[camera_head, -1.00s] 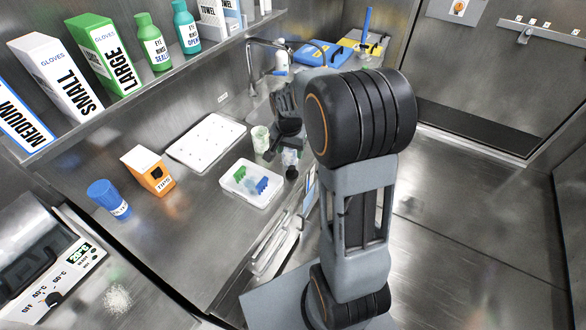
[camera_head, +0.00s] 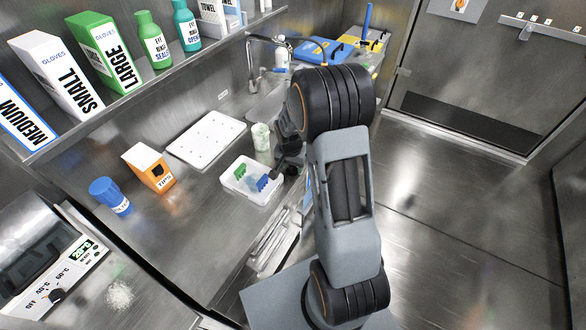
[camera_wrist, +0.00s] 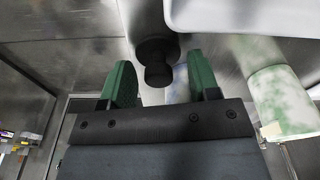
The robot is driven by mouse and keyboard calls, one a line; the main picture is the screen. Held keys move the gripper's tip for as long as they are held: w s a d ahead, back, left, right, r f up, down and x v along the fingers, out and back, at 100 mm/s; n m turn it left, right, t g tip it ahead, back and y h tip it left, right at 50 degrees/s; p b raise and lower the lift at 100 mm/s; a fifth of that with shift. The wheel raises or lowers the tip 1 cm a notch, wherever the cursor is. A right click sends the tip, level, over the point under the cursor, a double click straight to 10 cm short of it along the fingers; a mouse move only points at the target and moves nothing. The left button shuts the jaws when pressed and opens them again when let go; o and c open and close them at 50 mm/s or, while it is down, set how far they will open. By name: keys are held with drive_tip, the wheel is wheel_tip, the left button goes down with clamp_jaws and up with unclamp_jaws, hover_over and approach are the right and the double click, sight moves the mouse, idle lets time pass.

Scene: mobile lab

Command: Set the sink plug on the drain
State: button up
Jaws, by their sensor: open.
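The sink plug (camera_wrist: 156,62) looks like a black round piece with a knob, in the wrist view. It lies on the steel counter, between and just beyond my green fingertips. My gripper (camera_wrist: 159,70) is open, with one finger on each side of the plug's knob; I cannot tell whether they touch it. In the head view my gripper (camera_head: 283,166) is low at the counter's front edge and hides the plug. The sink (camera_head: 266,100) is farther back under the faucet. The drain is hidden from view.
A white tray (camera_head: 232,184) with green and blue pieces sits just left of my gripper. A pale green cup (camera_head: 261,137) stands behind it, close to my gripper.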

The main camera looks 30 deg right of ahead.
clamp_jaws()
idle(0.5)
